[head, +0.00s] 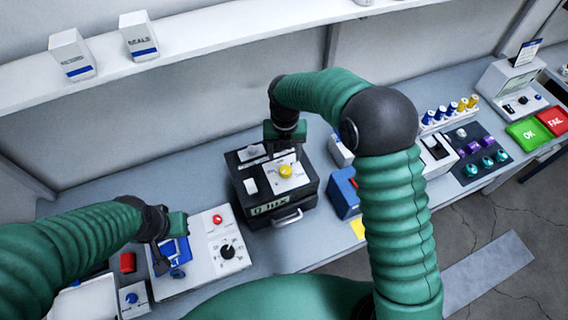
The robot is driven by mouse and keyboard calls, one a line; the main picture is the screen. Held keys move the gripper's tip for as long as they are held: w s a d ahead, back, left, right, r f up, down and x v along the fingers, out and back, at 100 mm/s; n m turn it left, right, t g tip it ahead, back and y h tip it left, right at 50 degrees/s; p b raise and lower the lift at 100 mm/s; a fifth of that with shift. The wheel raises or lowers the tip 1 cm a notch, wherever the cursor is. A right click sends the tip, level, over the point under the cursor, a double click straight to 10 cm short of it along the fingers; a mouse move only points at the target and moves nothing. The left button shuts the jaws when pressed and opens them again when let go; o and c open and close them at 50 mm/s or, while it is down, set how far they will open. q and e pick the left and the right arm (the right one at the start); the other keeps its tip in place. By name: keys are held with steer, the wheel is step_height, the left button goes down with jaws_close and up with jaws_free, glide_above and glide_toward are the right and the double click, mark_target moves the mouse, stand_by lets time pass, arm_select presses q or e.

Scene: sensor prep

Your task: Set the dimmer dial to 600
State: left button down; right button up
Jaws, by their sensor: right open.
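A black box (301,203) stands on the bench in the middle of the head view. Its front display (270,205) appears to read "0 lux". A yellow knob (286,170) sits on a white marked plate on its top; which value it points to is too small to read. My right gripper (284,143) is open above the back of the box, behind the yellow knob and apart from it. My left gripper (165,248) is over a blue part on the white fixture at the left; its fingers are too unclear to judge.
A white panel (235,262) with a black dial (227,251) and red button (217,219) is left of the box. A blue bin (343,194) stands to its right. Farther right are vials (450,109) and green OK (529,134) and red FAIL (555,120) pads. A shelf (200,45) runs above.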

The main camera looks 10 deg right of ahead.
mark_target(285, 169)
steer(key=f, duration=0.2)
steer(key=f+p, duration=0.1)
steer(key=f, duration=0.2)
steer(key=f+p, duration=0.1)
steer(key=f, duration=0.1)
steer(key=shift+d+f, duration=0.15)
steer(key=shift+d, duration=0.15)
steer(key=shift+a+f, duration=0.1)
steer(key=shift+f, duration=0.4)
steer(key=shift+a, duration=0.15)
steer(key=shift+c, duration=0.9)
jaws_close()
